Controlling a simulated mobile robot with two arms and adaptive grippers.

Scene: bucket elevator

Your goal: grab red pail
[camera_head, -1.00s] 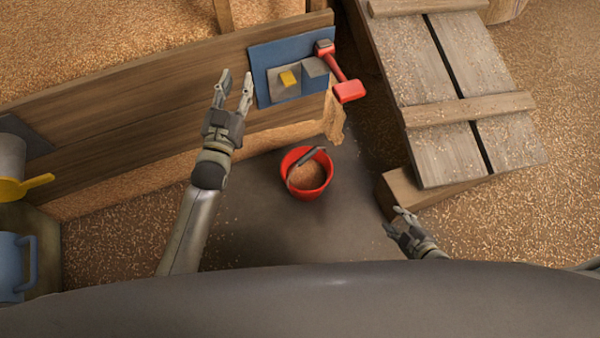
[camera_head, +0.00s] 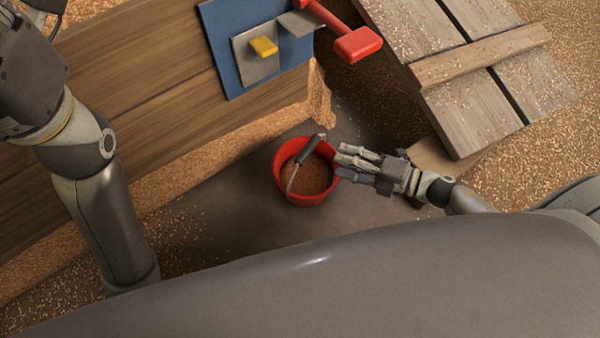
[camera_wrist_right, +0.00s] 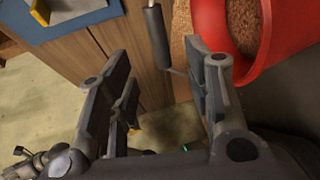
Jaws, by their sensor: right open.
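The red pail (camera_head: 307,197) stands on the dark floor in the middle of the head view, with brown grain inside. Its handle has a dark grip (camera_head: 309,150) that lies across the upper rim. My right gripper (camera_head: 340,162) is open just right of the pail, its fingers pointing left at the rim. In the right wrist view the open fingers (camera_wrist_right: 160,85) show, with the red pail (camera_wrist_right: 290,35) at upper right and the handle grip (camera_wrist_right: 156,37) beyond and between the fingertips. My left arm is at the left; its gripper is only partly in view at the top left corner.
A wooden wall (camera_head: 150,95) carries a blue panel (camera_head: 225,55) with a yellow knob (camera_head: 264,46) and a red lever (camera_head: 357,45). A plank ramp (camera_head: 480,115) lies at upper right. Grain is scattered around. Dark floor is bare below the pail.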

